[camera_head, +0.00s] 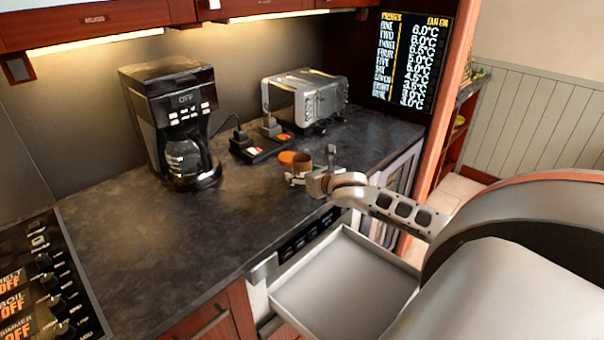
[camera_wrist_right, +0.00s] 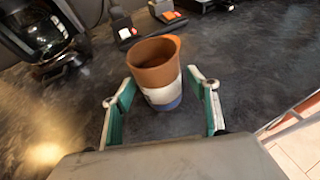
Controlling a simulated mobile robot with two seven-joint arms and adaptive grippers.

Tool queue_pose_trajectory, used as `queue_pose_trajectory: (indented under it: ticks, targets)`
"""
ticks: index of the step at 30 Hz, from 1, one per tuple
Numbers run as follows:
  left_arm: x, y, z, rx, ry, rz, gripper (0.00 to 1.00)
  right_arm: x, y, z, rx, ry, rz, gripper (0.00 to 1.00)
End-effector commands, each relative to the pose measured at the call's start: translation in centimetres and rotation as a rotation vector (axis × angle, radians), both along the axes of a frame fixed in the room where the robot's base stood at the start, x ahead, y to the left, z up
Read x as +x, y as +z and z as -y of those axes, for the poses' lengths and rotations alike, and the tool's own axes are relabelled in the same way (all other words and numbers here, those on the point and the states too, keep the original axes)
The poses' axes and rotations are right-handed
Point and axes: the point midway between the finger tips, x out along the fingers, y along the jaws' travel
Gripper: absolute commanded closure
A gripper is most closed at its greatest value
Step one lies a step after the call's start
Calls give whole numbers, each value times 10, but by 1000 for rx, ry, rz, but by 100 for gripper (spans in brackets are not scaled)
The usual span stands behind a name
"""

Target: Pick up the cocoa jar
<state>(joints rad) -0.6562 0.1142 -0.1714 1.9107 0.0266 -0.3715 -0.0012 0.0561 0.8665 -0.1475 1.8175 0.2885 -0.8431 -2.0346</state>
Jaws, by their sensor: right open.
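The cocoa jar (camera_head: 302,163) looks like a brown cylinder with no lid on top, standing upright on the dark counter. In the right wrist view the jar (camera_wrist_right: 158,66) shows a brown upper part and a white and blue lower band. My right gripper (camera_wrist_right: 160,94) is open, with one green-padded finger on each side of the jar's lower part; gaps show on both sides. My left gripper is not in view.
A coffee maker (camera_head: 170,110) stands at the back left and a toaster (camera_head: 305,96) behind the jar. An open drawer (camera_head: 345,285) juts out below the counter. The counter's left middle is clear.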

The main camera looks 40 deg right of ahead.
Motion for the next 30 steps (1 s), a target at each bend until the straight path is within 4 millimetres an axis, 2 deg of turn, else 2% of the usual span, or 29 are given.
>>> queue_pose_trajectory:
  ticks: [4,5,10,23,26,30]
  targets:
    - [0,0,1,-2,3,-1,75,0,0,0,0,0,0,41]
    - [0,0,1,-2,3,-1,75,0,0,0,0,0,0,43]
    - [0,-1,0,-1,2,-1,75,0,0,0,-1,0,0,87]
    - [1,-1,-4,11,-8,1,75,0,7,1,-3,0,2,87]
    - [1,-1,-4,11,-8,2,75,1,16,1,-4,1,5,87]
    - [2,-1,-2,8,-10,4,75,1,42,1,-8,1,6,87]
